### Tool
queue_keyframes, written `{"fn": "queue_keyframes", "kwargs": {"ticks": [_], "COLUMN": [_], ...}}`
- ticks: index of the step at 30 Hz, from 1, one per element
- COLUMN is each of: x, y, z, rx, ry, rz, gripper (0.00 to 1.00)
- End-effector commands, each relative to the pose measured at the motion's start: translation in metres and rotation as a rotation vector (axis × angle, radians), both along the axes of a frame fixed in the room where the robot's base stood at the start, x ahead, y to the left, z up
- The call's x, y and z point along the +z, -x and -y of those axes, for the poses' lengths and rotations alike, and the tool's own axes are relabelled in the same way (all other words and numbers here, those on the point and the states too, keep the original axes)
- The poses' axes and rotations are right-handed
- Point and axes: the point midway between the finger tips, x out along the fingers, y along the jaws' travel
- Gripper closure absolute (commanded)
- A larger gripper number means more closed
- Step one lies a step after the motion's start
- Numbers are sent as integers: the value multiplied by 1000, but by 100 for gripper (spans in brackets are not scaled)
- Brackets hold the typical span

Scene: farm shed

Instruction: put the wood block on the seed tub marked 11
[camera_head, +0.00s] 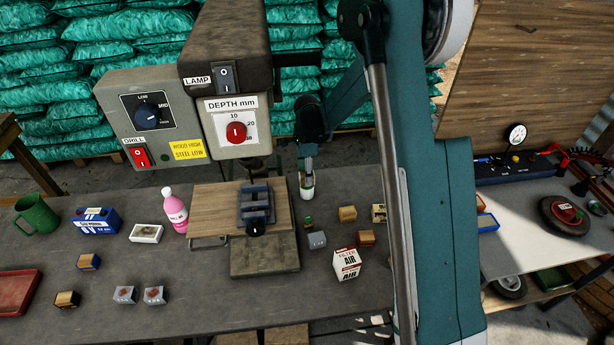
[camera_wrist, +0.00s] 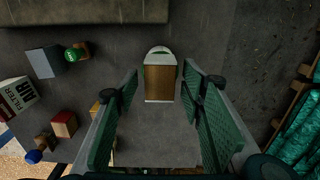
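My gripper (camera_head: 308,165) points down over the bench, right of the drill stand. In the wrist view my gripper (camera_wrist: 160,92) is open, with its green fingers apart on either side of a small white thing with a brown face (camera_wrist: 159,80). It shows in the head view as a small whitish thing (camera_head: 307,190) under my gripper; contact cannot be told. Wood-coloured blocks stand on the bench, one (camera_head: 347,214) right of the drill stand, a redder one (camera_head: 366,238) near it, and two (camera_head: 88,262) (camera_head: 67,299) at the left. I cannot read a mark 11 anywhere.
The drill stand base (camera_head: 264,262) is left of my gripper. A FILTER AIR carton (camera_head: 346,263), a grey block (camera_head: 317,240) and a small green-topped thing (camera_head: 308,221) stand nearby. A pink bottle (camera_head: 175,210) and a red tray (camera_head: 17,292) are left. The front bench is partly clear.

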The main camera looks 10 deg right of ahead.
Motion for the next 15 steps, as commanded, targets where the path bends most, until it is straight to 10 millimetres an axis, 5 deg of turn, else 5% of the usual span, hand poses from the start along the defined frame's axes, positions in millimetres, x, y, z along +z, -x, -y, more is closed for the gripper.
{"fn": "queue_keyframes", "kwargs": {"ticks": [15], "x": [57], "y": [0], "z": [0], "rx": [0], "ry": [0], "rz": [0], "gripper": [60]}}
